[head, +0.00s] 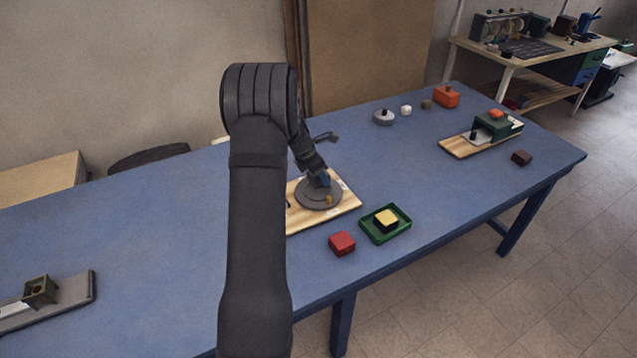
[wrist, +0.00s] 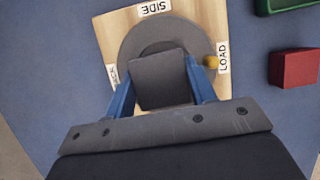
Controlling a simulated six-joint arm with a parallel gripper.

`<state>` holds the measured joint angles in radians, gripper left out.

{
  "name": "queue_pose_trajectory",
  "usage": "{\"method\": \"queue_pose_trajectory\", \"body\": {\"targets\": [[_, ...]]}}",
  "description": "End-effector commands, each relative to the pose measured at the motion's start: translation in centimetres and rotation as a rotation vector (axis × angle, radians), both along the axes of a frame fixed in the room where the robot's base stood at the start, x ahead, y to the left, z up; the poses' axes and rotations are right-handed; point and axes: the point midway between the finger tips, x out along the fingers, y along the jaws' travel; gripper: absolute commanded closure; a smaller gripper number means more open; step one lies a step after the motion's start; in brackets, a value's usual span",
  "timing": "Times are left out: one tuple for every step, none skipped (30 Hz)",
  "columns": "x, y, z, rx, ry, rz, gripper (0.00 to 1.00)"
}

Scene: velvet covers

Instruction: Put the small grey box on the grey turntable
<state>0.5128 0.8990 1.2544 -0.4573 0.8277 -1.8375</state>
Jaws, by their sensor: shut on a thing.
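The small grey box (wrist: 160,80) is between the blue fingers of my gripper (wrist: 162,88) in the wrist view, and the gripper is shut on it. The grey turntable (wrist: 135,45) lies behind the box in that view, on a wooden board, with a small yellow knob at its rim. In the head view my gripper (head: 319,179) is over the turntable (head: 310,198). The box cannot be made out there. I cannot tell whether its underside touches the turntable.
The wooden board (head: 347,200) carries labels, with "SIDE" and "LOAD" readable. A red block (head: 342,243) and a green tray (head: 401,230) holding a yellow-topped block stand near the front edge. Several small objects and another board (head: 460,148) are farther right. The table's middle right is clear.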

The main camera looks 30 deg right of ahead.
Motion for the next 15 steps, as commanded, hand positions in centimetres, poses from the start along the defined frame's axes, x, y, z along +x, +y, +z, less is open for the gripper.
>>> {"method": "queue_pose_trajectory", "body": {"targets": [[-0.1, 0.0, -0.7, 0.001, 0.003, 0.001, 0.72], [-0.1, 0.0, -1.1, 0.002, 0.004, 0.001, 0.72], [-0.1, 0.0, -1.7, 0.001, 0.003, 0.001, 0.72], [-0.1, 0.0, -2.2, 0.001, 0.004, 0.001, 0.72], [-0.1, 0.0, -2.6, 0.001, 0.004, 0.001, 0.72], [-0.1, 0.0, -3.2, 0.001, 0.004, 0.001, 0.72], [-0.1, 0.0, -3.5, 0.001, 0.003, 0.001, 0.72], [-0.1, 0.0, -3.6, 0.001, 0.001, 0.001, 0.72], [0.0, 0.0, -3.7, 0.000, 0.000, 0.001, 0.72], [0.0, 0.0, -3.7, 0.000, 0.000, 0.000, 0.72], [0.0, 0.0, -3.7, 0.000, 0.000, 0.000, 0.72], [0.0, 0.0, -3.7, 0.000, 0.000, 0.000, 0.72], [0.0, 0.0, -3.7, 0.000, 0.000, 0.000, 0.72], [-0.1, 0.0, -3.7, 0.000, 0.000, 0.000, 0.72], [-0.1, 0.0, -3.7, 0.000, 0.000, 0.000, 0.72]]}}
